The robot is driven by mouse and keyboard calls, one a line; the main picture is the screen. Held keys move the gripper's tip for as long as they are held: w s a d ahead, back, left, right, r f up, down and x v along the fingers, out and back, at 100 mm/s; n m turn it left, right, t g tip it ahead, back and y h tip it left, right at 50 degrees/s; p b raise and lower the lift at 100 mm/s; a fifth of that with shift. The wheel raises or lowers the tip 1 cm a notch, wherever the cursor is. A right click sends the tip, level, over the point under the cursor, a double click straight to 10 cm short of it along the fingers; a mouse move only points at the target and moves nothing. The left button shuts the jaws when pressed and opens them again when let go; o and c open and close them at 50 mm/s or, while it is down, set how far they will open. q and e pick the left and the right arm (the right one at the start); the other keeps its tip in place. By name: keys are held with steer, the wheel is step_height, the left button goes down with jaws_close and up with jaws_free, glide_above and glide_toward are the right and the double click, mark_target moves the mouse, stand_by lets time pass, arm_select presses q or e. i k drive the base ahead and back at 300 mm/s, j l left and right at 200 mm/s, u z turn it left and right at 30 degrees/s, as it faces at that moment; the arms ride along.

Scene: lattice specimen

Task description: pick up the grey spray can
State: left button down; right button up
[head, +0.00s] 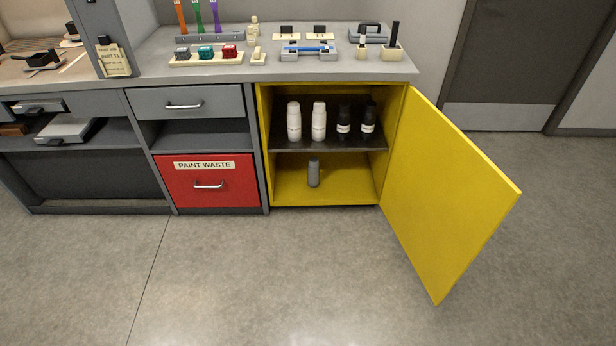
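A grey spray can (313,173) stands upright on the floor of the yellow cabinet (350,190), below its dark shelf (300,146). It is near the middle of the lower compartment, with nothing beside it. The yellow cabinet door (450,190) is swung wide open to the right. Neither of my grippers shows in the head view.
Two white bottles (294,121) and two black bottles (343,122) stand on the shelf above. A red paint waste drawer (207,183) is shut to the left. The open door juts out over the floor. The floor (270,270) in front is clear.

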mark_target(313, 173)
steer(key=i+j+z, duration=0.3)
steer(key=i, duration=0.15)
steer(key=i+j+z, duration=0.3)
steer(key=i+l, duration=0.05)
steer(key=i, duration=0.05)
